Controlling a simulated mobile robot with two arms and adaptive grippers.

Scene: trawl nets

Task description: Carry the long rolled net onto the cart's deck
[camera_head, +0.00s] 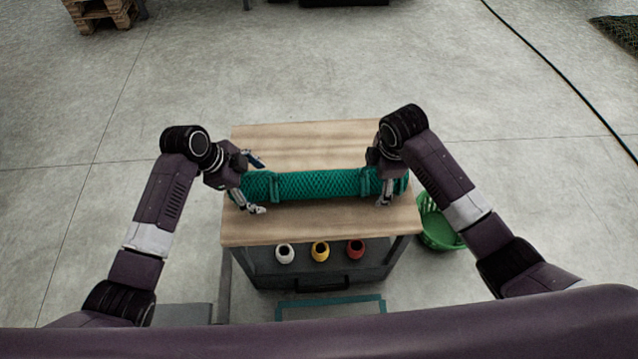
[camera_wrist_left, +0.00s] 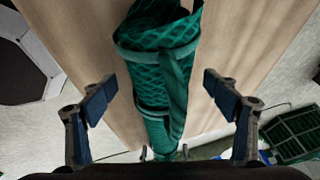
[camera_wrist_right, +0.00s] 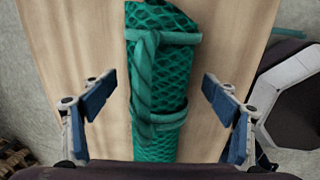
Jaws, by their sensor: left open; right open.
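The long rolled green net (camera_head: 325,186) lies crosswise on a wooden-topped bench (camera_head: 320,229), with straps around it near its ends. My left gripper (camera_head: 257,186) is at the net's left end, and my right gripper (camera_head: 385,183) is near its right end. Both are open. In the left wrist view, the net (camera_wrist_left: 157,85) runs between the two spread fingers with gaps on both sides. In the right wrist view, the net (camera_wrist_right: 160,85) also lies between the open fingers, apart from them. I cannot clearly identify the cart in any view.
White (camera_head: 284,254), yellow (camera_head: 320,252) and red (camera_head: 357,250) spools sit below the benchtop. A green basket (camera_head: 440,226) stands at the bench's right. A teal-edged frame (camera_head: 330,301) shows in front. A pallet (camera_head: 103,14) and a cable (camera_head: 560,70) lie farther off; much floor is clear.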

